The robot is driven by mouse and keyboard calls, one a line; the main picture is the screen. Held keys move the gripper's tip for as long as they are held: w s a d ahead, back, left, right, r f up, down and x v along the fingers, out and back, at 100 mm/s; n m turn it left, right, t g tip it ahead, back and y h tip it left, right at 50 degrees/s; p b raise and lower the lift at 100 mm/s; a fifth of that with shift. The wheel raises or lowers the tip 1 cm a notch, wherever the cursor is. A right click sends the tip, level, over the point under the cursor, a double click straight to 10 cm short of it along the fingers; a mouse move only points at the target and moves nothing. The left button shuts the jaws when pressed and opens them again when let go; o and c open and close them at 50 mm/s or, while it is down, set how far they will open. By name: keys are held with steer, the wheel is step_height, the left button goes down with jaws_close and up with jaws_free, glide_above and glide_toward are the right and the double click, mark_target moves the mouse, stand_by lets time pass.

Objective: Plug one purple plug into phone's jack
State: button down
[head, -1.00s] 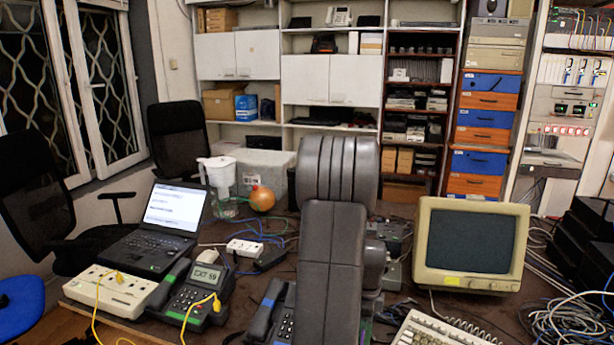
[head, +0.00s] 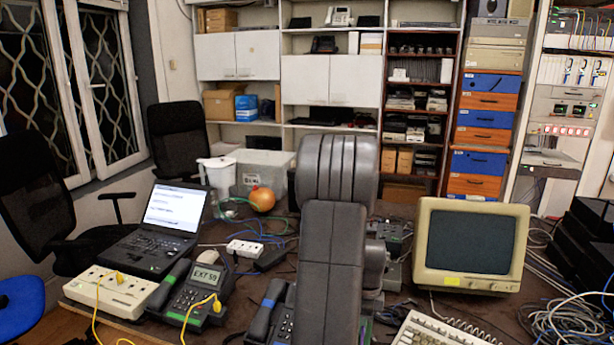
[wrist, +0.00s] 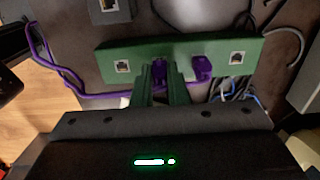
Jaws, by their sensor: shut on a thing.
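In the wrist view my gripper (wrist: 164,82) is shut on a purple plug (wrist: 159,70) at the face of a green block (wrist: 186,49). I cannot tell how deep this plug sits in the block. A second purple plug (wrist: 202,68) is at the block just to the right. Jacks without plugs show at the block's left (wrist: 122,66) and right. A dark unit with a jack (wrist: 108,6) shows at the top left. In the head view a phone reading EXT 59 (head: 207,277) stands left of my arm. A second phone (head: 265,312) is partly hidden by my arm.
A purple cable (wrist: 46,55) runs along the left and below the block. Other cables hang at its right.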

steer(key=shift+r+p, duration=1.3)
steer(key=shift+r, duration=0.65)
